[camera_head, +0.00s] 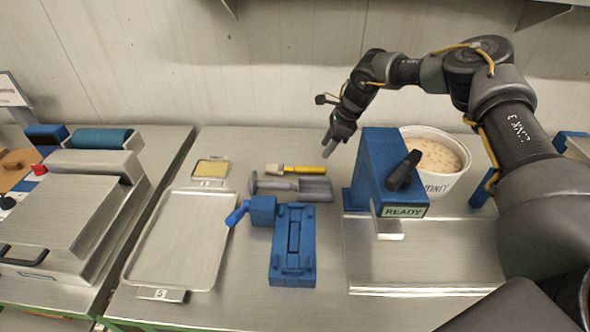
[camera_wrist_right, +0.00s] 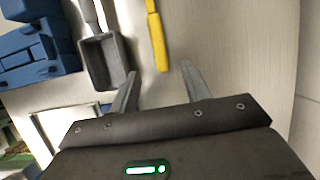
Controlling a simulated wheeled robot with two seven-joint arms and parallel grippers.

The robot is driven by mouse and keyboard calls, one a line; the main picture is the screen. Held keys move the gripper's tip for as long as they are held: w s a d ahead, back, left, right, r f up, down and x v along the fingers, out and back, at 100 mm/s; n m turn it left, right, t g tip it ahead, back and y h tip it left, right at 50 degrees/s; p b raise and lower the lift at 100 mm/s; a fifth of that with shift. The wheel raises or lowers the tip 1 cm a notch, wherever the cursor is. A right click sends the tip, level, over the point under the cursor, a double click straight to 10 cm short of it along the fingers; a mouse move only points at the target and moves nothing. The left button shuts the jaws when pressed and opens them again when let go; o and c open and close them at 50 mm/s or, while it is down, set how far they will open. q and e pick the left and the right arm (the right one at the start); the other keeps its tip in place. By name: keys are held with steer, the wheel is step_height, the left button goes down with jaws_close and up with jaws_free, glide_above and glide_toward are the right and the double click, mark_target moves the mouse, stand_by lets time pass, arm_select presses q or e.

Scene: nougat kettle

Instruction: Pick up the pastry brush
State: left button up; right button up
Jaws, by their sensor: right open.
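The pastry brush (camera_head: 294,169) lies on the steel table behind a grey scoop, with its yellow handle pointing right and its pale bristle end to the left. In the right wrist view the yellow handle (camera_wrist_right: 157,38) runs down from the top edge, and its end lies just beyond the fingertips, roughly between them. The bristle end is outside that view. My right gripper (camera_head: 329,146) is above the table, close to the right end of the handle. Its two fingers (camera_wrist_right: 158,72) are apart, with nothing between them. My left gripper is not in view.
The grey scoop (camera_head: 315,189) lies in front of the brush. A blue clamp-like fixture (camera_head: 279,269) stands nearer. A blue press marked READY (camera_head: 376,165) stands right of the brush, beside a white tub (camera_head: 463,180). A tray (camera_head: 160,262) and small yellow-filled dish (camera_head: 209,182) lie left.

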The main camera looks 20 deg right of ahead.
mark_target(313, 167)
steer(key=x, duration=0.3)
steer(key=shift+w+a+f+p, duration=0.1)
steer(key=shift+a+f+p, duration=0.05)
steer(key=shift+f+p, duration=0.15)
steer(key=shift+a+f, duration=0.1)
steer(key=shift+f, duration=0.15)
steer(key=p+x, duration=0.2)
steer(key=x, duration=0.1)
steer(key=shift+a+f, duration=0.1)
steer(key=shift+f, duration=0.25)
steer(key=shift+a+f, duration=0.15)
steer(key=shift+f, duration=0.4)
jaws_close()
steer(key=shift+r, duration=0.2)
